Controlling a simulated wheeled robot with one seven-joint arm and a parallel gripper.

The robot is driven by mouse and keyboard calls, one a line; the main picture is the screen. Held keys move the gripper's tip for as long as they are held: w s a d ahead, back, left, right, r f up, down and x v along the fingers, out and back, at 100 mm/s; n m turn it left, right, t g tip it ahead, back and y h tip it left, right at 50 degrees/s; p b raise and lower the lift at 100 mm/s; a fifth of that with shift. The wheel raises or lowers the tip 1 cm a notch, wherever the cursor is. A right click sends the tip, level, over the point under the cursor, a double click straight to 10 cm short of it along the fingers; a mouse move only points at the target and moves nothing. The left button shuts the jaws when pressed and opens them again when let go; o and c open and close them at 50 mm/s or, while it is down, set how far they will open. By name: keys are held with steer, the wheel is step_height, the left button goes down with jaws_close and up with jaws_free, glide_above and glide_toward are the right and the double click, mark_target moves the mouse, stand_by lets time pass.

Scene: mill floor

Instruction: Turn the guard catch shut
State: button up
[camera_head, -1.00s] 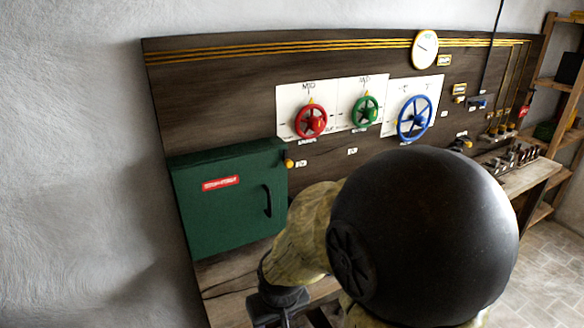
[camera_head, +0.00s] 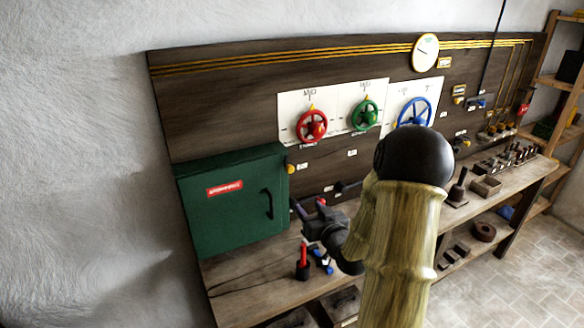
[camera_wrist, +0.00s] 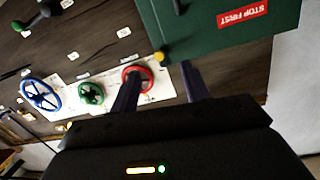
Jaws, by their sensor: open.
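The green guard box (camera_head: 232,205) is mounted at the left end of the dark board, with its lid against the box. It has a red "STOP FIRST" label and a black handle (camera_head: 269,203). A small yellow knob (camera_head: 290,169) sits just right of the box, possibly the catch; its turn is too small to read. My gripper (camera_head: 308,205) is open and empty, right of the box's lower part and above the bench. In the wrist view, turned upside down, the yellow knob (camera_wrist: 158,56) shows between and beyond my open fingers (camera_wrist: 160,70), apart from them.
Red (camera_head: 311,126), green (camera_head: 365,115) and blue (camera_head: 414,111) handwheels stand out from the board to the right. A red-handled tool (camera_head: 303,262) and a blue item (camera_head: 321,262) stand on the bench below my gripper. Small blocks and a tray (camera_head: 486,187) lie farther right.

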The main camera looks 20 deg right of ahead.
mark_target(291, 171)
steer(key=shift+s+d+r+t, duration=0.2)
steer(key=shift+d+r+t, duration=0.5)
steer(key=shift+d+r, duration=0.1)
steer(key=w+p, duration=0.3)
steer(key=w, duration=0.5)
steer(key=w+p, duration=0.4)
steer(key=w, duration=0.4)
steer(key=shift+w+d+r, duration=0.1)
steer(key=shift+d, duration=0.1)
steer(key=shift+w, duration=0.65)
steer(key=c, duration=1)
